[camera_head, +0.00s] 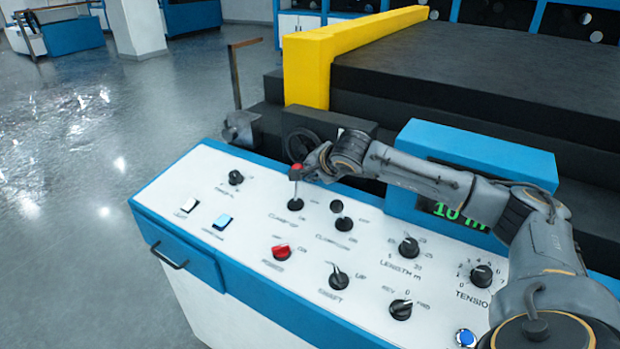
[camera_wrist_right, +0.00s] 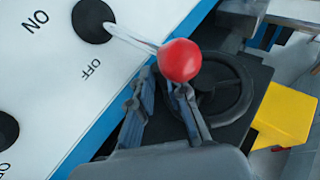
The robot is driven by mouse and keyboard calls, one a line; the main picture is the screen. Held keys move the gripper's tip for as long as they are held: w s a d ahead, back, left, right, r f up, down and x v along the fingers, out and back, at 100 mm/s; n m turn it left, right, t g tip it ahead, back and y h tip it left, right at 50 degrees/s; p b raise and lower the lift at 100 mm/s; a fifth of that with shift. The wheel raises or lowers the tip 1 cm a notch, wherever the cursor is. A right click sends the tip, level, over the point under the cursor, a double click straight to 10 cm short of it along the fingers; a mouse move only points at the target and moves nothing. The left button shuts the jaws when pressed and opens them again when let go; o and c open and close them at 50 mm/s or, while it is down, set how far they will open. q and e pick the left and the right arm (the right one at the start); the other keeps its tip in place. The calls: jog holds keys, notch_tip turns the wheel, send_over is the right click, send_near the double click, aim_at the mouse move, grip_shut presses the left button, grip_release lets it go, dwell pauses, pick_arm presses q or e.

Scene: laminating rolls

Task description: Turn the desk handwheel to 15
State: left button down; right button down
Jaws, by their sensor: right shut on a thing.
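The black handwheel (camera_head: 301,144) stands behind the far edge of the white control desk (camera_head: 160,205). In the right wrist view the handwheel (camera_wrist_right: 222,86) lies right of my fingers. My right gripper (camera_head: 312,170) is at a lever with a red ball knob (camera_head: 296,167). In the wrist view the red knob (camera_wrist_right: 180,60) is at the tips of my right gripper (camera_wrist_right: 163,85) and hides part of one finger. The gripper is shut on this lever. A green display (camera_head: 462,212) reads 10 m. My left gripper is out of view.
The desk carries a second black-knobbed lever (camera_head: 341,216), a red switch (camera_head: 282,252), a length dial (camera_head: 409,247) and a tension dial (camera_head: 481,275). A yellow machine frame (camera_head: 310,68) rises behind. The floor at left is clear.

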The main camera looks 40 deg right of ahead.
dwell(0.4)
jog(key=c, duration=1.3)
grip_release()
jog(key=v, duration=1.2)
